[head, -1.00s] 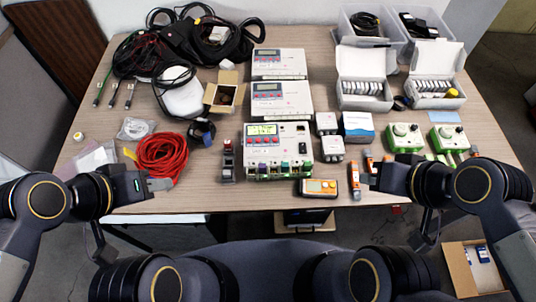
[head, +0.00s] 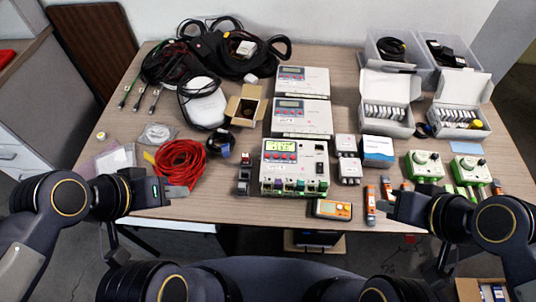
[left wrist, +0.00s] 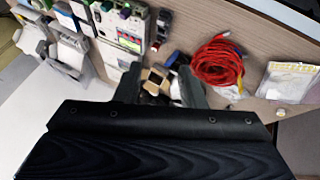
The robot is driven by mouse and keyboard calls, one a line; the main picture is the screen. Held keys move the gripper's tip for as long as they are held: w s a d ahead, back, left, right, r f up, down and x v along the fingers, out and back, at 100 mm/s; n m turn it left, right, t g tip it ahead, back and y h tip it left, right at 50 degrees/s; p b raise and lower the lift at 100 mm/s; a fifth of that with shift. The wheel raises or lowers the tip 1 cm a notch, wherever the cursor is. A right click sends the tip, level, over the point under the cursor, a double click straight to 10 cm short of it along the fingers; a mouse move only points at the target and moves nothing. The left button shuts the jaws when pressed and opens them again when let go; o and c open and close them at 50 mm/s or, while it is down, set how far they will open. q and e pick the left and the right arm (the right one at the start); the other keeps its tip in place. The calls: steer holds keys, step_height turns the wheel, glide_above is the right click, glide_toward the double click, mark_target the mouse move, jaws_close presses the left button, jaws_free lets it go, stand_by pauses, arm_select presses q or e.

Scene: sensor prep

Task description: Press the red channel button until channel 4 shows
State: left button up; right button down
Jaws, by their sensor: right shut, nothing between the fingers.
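The front white logger box (head: 293,168) stands on the table with a lit green-yellow display (head: 281,146) and red buttons (head: 281,157) below it. The digits are too small to read. Part of this box also shows in the left wrist view (left wrist: 122,25). Two similar boxes with grey displays, a middle one (head: 315,117) and a rear one (head: 316,80), stand behind it. My left gripper (head: 168,191) is open and empty at the table's front left, well left of the box; its fingers (left wrist: 160,90) stand apart. My right gripper (head: 391,205) is shut and empty, right of the box.
A red cable coil (head: 181,160) lies just beyond my left gripper. An orange meter (head: 332,209) lies before the front box. Orange-grey tools (head: 370,207) lie near my right gripper. White boxes (head: 348,158) stand right of the logger.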

arm_select(q)
steer(key=shift+c, duration=0.2)
jaws_close()
stand_by(1.7)
